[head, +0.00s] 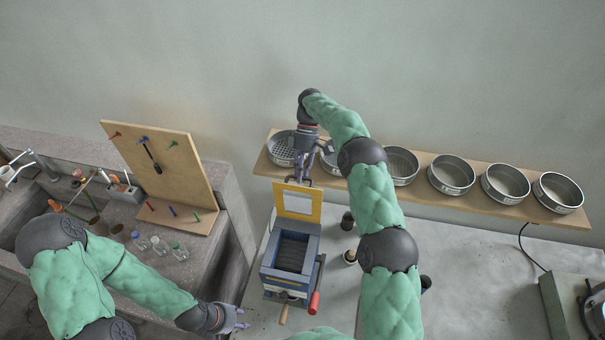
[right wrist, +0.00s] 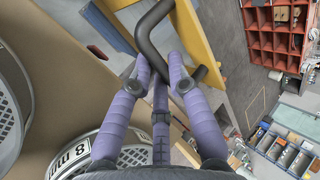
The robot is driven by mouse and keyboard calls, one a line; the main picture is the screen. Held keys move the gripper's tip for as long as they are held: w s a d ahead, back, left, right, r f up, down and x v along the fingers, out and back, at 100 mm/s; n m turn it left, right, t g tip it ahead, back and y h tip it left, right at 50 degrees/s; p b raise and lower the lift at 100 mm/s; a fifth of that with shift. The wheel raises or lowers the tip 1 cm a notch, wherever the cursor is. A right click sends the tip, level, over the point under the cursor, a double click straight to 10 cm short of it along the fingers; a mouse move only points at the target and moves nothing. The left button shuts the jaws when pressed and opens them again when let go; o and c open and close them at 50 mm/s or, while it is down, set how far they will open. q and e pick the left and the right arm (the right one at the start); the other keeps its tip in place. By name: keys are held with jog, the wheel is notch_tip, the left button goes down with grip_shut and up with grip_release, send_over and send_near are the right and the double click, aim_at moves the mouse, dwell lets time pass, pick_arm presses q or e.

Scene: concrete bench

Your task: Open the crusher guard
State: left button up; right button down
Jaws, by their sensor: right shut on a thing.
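The crusher (head: 266,270) is a blue-grey box on the concrete bench, with its dark ribbed inside showing from above. Its yellow-framed guard (head: 298,216) stands raised at the back edge of the box. My right gripper (head: 298,174) is at the guard's top edge. In the right wrist view its lilac fingers (right wrist: 160,78) are shut on the guard's black bar handle (right wrist: 150,22), beside the yellow frame (right wrist: 208,50). My left gripper (head: 238,318) is empty at the lower left of the crusher, its fingers apart.
A wooden shelf (head: 420,196) with several round sieves runs along the wall behind the crusher. A red-handled crank (head: 314,303) is on the crusher's right side. Dark-topped containers (head: 349,257) stand to its right. A tool board (head: 165,165) stands at left.

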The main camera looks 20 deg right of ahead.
jog(key=shift+s+f, duration=0.3)
jog(key=shift+f, duration=0.5)
jog(key=c, duration=1.4)
grip_release()
jog(key=shift+o, duration=1.2)
jog(key=shift+w, duration=0.1)
notch_tip(320, 180, up, 10)
jog(key=shift+w+d+r, duration=0.15)
jog(key=shift+w, duration=0.05)
